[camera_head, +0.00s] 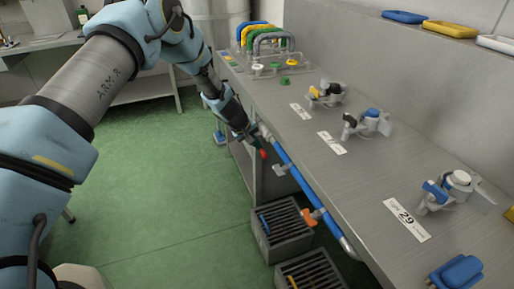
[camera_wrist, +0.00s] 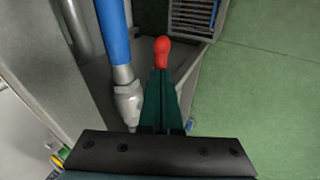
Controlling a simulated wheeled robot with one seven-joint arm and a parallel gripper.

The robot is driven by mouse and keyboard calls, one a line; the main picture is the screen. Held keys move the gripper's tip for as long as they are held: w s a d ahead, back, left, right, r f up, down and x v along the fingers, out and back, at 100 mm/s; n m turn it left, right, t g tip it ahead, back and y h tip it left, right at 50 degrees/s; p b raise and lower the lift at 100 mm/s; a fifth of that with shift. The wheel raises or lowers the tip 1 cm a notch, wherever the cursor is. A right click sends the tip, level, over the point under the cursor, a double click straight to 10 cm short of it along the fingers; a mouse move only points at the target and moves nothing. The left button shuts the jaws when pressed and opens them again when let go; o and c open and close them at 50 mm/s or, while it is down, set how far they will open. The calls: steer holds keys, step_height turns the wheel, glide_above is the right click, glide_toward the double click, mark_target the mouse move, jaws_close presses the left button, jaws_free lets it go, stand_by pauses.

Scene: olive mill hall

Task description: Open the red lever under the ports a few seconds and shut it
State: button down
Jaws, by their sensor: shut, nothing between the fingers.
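The red lever's knob (camera_head: 264,154) shows just beyond my gripper's tips, below the bench's front edge at the far end of the blue pipe (camera_head: 295,177). In the wrist view the red knob (camera_wrist: 162,50) stands straight ahead of the fingertips, right of the blue pipe (camera_wrist: 112,30). My gripper (camera_head: 257,143) is shut, its dark green fingers (camera_wrist: 161,76) together with nothing between them. I cannot tell whether the tips touch the knob. The rest of the lever is hidden behind the fingers. Coloured hoses on ports (camera_head: 268,40) stand at the bench's far end.
An orange handle (camera_head: 313,217) sits further along the pipe, nearer me. Grey slatted crates (camera_head: 283,228) stand on the floor below it. The bench top (camera_head: 350,185) holds several small valve-like fittings and labels. The green floor (camera_head: 165,190) left of the bench is clear.

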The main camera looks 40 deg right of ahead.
steer(key=w+d+f+m+t+h+b, duration=0.1)
steer(key=f+t+h+b, duration=0.3)
steer(key=b, duration=1.9)
steer(key=w+f+m+t+h+b, duration=0.3)
steer(key=f+t+b, duration=0.3)
steer(key=b, duration=1.8)
steer(key=shift+w+d+f+m+t+h, duration=0.25)
steer(key=shift+d+m+t+h, duration=0.2)
steer(key=shift+m+t, duration=0.4)
steer(key=shift+w+r+t, duration=0.1)
steer(key=shift+r+t, duration=0.05)
steer(key=shift+t, duration=0.2)
steer(key=shift+a, duration=0.15)
